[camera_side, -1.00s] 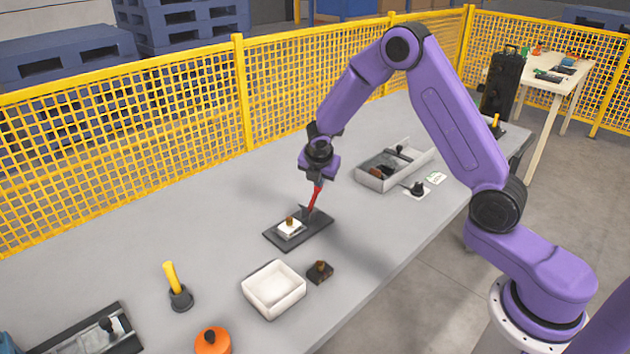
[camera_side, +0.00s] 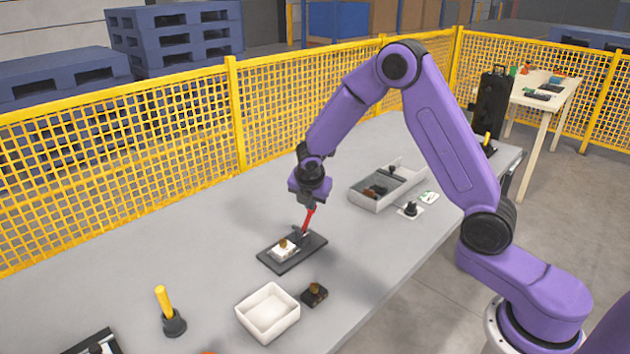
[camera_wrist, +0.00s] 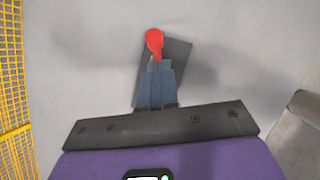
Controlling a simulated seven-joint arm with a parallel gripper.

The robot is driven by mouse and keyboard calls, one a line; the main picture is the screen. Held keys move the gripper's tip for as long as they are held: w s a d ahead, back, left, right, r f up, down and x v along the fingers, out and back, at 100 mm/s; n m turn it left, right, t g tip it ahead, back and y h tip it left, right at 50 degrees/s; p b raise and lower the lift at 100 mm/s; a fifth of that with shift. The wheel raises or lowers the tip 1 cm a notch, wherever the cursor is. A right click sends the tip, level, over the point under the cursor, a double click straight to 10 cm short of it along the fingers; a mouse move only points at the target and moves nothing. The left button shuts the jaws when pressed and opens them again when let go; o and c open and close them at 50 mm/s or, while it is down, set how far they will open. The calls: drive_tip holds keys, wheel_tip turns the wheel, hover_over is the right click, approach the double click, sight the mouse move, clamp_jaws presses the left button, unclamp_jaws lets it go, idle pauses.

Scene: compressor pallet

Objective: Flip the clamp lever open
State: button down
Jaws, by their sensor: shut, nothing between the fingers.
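The clamp is a dark base plate (camera_side: 277,261) on the grey table, with a white block (camera_side: 285,250) carrying a small brown knob. Its red lever (camera_side: 309,219) stands up from the plate, leaning slightly right at the top. My gripper (camera_side: 309,203) is just above the lever's top end, fingers shut and empty. In the wrist view the lever's red end (camera_wrist: 154,42) shows just beyond the shut fingertips (camera_wrist: 157,66), with the dark plate (camera_wrist: 180,57) behind. I cannot tell whether the fingers touch the lever. The fingers hide the lever's lower part in that view.
A white open box (camera_side: 267,315) and a small dark block (camera_side: 315,294) stand in front of the clamp. A yellow-handled thing (camera_side: 165,305) stands left. A grey divided tray (camera_side: 372,200) is right. A yellow mesh fence (camera_side: 150,145) runs behind the table.

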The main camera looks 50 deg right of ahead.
drive_tip(key=d+v, duration=0.1)
drive_tip(key=v, duration=0.9)
drive_tip(key=shift+d+r, duration=0.35)
drive_tip(key=shift+s+a, duration=0.1)
drive_tip(key=shift+s, duration=0.05)
drive_tip(key=s+a+r+m+g+y, duration=0.1)
drive_tip(key=s+a+m+y, duration=0.35)
drive_tip(key=s, duration=0.95)
drive_tip(key=s+m+g, duration=0.2)
drive_tip(key=s+m, duration=0.3)
drive_tip(key=s, duration=1.5)
drive_tip(key=shift+s+a+g, duration=0.3)
drive_tip(key=shift+s+a, duration=0.1)
drive_tip(key=shift+a, duration=0.05)
